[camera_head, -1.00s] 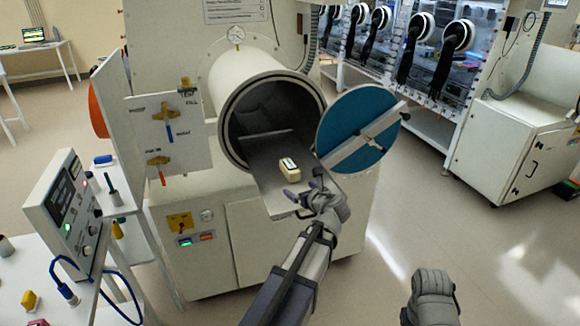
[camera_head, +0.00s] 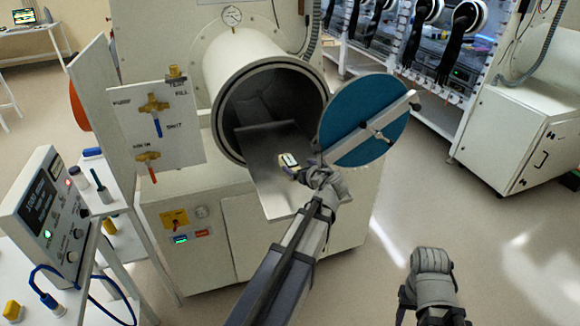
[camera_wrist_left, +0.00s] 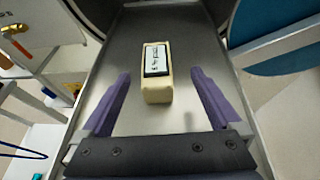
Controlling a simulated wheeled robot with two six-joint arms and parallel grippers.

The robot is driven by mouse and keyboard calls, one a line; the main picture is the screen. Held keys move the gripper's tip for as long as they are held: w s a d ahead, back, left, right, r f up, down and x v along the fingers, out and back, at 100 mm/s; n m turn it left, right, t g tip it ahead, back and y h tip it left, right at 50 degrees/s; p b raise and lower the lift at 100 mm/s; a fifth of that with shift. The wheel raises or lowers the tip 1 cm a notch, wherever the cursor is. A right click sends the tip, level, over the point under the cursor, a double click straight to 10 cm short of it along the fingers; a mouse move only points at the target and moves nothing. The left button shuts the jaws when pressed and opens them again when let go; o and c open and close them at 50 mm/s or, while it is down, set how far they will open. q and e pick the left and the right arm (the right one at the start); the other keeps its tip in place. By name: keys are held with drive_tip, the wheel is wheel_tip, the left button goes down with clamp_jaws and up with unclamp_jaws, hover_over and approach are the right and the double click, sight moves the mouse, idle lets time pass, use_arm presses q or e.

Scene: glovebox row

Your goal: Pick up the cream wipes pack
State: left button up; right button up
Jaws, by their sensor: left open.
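The cream wipes pack (camera_head: 288,160) has a pale label with dark edges on top. It lies on the metal tray (camera_head: 274,190) that sticks out of the round chamber. In the left wrist view the pack (camera_wrist_left: 158,93) sits between the two purple fingers, nearer their tips, with a gap on both sides. My left gripper (camera_wrist_left: 160,74) is open and holds nothing. In the head view my left gripper (camera_head: 303,170) hides part of the pack's near side. My right gripper (camera_head: 433,270) is low at the right, away from the tray; its fingers are not clear.
The round chamber opening (camera_head: 268,105) is behind the tray. Its blue door (camera_head: 350,115) stands open just right of my left gripper. A valve panel (camera_head: 155,120) stands left of the chamber, and a control box (camera_head: 50,210) is at the far left. Open floor lies to the right.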

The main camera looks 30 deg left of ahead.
sight(292, 163)
use_arm(q)
drive_tip(key=shift+b+x, duration=0.3)
drive_tip(key=shift+x, duration=0.75)
drive_tip(key=shift+w+a+f, duration=0.15)
drive_tip(key=shift+a, duration=0.2)
drive_tip(key=b+x, duration=0.1)
drive_tip(key=x, duration=0.2)
drive_tip(key=shift+a+f+b, duration=0.2)
drive_tip(key=shift+a+b, duration=0.1)
drive_tip(key=shift+w+a, duration=0.25)
drive_tip(key=shift+a, duration=0.1)
drive_tip(key=shift+s, duration=0.1)
drive_tip(key=shift+c, duration=0.3)
clamp_jaws()
